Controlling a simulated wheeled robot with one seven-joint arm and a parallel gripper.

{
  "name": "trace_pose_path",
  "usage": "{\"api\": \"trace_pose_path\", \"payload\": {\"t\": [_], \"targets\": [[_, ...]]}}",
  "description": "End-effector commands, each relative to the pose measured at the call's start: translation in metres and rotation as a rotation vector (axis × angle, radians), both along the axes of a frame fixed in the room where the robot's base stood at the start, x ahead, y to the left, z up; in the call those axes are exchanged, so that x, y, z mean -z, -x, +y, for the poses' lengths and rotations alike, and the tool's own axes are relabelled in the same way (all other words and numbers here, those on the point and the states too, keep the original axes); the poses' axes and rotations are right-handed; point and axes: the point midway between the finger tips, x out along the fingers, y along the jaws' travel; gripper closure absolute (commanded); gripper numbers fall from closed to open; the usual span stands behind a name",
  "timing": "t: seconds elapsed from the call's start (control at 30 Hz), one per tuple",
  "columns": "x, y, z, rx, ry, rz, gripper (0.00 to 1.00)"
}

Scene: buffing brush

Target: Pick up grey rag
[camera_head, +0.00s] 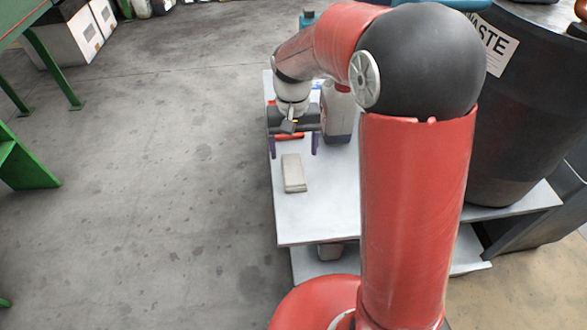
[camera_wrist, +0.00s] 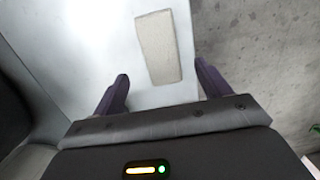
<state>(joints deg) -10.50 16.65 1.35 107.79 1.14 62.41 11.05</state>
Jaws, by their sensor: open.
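A light grey, folded rectangular rag (camera_head: 294,173) lies flat on the white tabletop, near its left edge. In the wrist view the rag (camera_wrist: 159,47) lies beyond my fingertips, between their lines and slightly nearer the right finger. My gripper (camera_head: 294,144) is open, with its two dark purple fingers apart and nothing between them. It is behind the rag in the head view. In the wrist view my gripper (camera_wrist: 162,82) shows both fingertips, clear of the rag.
The white table (camera_head: 315,220) has bare room in front of the rag. A large black waste bin (camera_head: 520,100) stands at the right. Green frames (camera_head: 25,165) stand across the open floor at left.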

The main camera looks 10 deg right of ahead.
Motion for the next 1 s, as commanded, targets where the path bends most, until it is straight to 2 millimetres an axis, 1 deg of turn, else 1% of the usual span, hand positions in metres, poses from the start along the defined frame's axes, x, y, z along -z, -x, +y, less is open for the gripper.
{"api": "trace_pose_path", "payload": {"t": [0.17, 0.3, 0.4, 0.5, 0.67, 0.7, 1.0], "targets": [[0.021, 0.007, 0.002, -0.001, 0.001, 0.002, 0.24], [0.043, 0.013, 0.003, -0.001, 0.001, 0.003, 0.24], [0.053, 0.014, 0.003, -0.001, 0.000, 0.001, 0.24], [0.057, 0.014, 0.003, -0.001, 0.000, 0.000, 0.24], [0.057, 0.014, 0.003, -0.001, 0.000, -0.001, 0.24], [0.057, 0.014, 0.003, -0.001, 0.000, -0.001, 0.25], [0.056, 0.014, 0.003, -0.001, 0.000, -0.001, 0.64]]}}
